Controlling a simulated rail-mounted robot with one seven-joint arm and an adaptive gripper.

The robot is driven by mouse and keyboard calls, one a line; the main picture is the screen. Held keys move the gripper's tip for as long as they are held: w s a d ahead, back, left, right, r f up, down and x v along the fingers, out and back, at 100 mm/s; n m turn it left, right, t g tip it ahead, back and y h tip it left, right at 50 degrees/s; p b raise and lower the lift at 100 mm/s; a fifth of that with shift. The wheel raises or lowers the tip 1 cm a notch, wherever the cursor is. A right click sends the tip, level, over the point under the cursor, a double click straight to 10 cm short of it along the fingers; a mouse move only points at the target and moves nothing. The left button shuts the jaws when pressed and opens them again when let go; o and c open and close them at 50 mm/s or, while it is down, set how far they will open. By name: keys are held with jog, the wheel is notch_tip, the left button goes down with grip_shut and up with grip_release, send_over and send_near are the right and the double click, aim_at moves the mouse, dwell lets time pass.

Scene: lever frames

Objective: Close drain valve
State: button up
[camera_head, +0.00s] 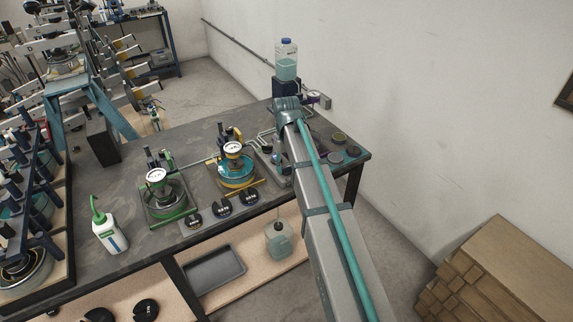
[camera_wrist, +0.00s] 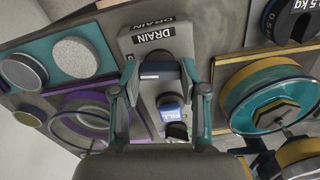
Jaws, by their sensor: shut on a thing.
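The drain valve is a grey block (camera_wrist: 155,38) with two black DRAIN labels, in the upper middle of the wrist view. Its dark blue handle (camera_wrist: 160,70) sits between the fingertips of my gripper (camera_wrist: 159,68). The gripper is shut on this handle, one finger on each side. Below it in the picture is a second blue handle (camera_wrist: 170,101) by a FILL label (camera_wrist: 172,116), partly covered by a dark part. In the head view my arm hides the valve and the fingertips.
In the wrist view, a teal and yellow device (camera_wrist: 268,98) stands right, a purple-ringed one (camera_wrist: 82,115) left, and round grey discs (camera_wrist: 75,58) upper left. In the head view, a bottle (camera_head: 286,60) stands behind my arm on the workbench (camera_head: 125,165). A wall closes the right side.

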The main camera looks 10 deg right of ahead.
jog(key=shift+n, duration=1.1)
jog(key=o, duration=1.1)
jog(key=shift+o, duration=0.2)
jog(key=shift+r, duration=0.1)
notch_tip(320, 180, up, 12)
